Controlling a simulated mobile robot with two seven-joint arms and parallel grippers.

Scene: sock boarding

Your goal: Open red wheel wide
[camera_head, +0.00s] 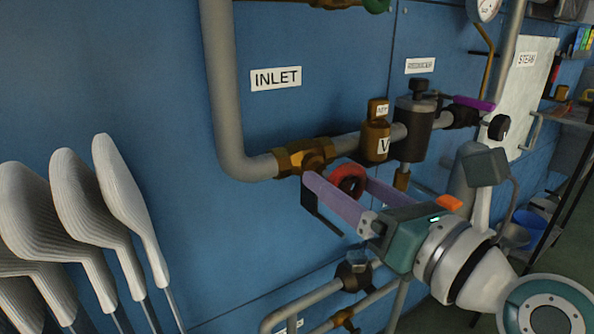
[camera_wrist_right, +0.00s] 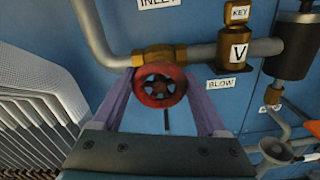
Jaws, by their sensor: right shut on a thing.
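The red wheel (camera_head: 347,169) sits on the brass valve (camera_head: 289,162) of the grey inlet pipe, right of and below the INLET label. In the right wrist view the red wheel (camera_wrist_right: 160,69) faces me, with its spokes and hub showing. My right gripper (camera_head: 338,184) has its two purple fingers on either side of the wheel, shut on its rim. The right wrist view shows one finger (camera_wrist_right: 160,88) pair flanking the wheel at left and right. How far the wheel is turned cannot be told. My left gripper is not in view.
White sock-shaped boards (camera_head: 77,200) stand at the left. Right of the wheel, a brass fitting marked V (camera_head: 375,140) and a dark cylinder (camera_head: 412,128) sit on the pipe. Lower pipes (camera_head: 305,304) run below the gripper. Bare blue panel lies between boards and wheel.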

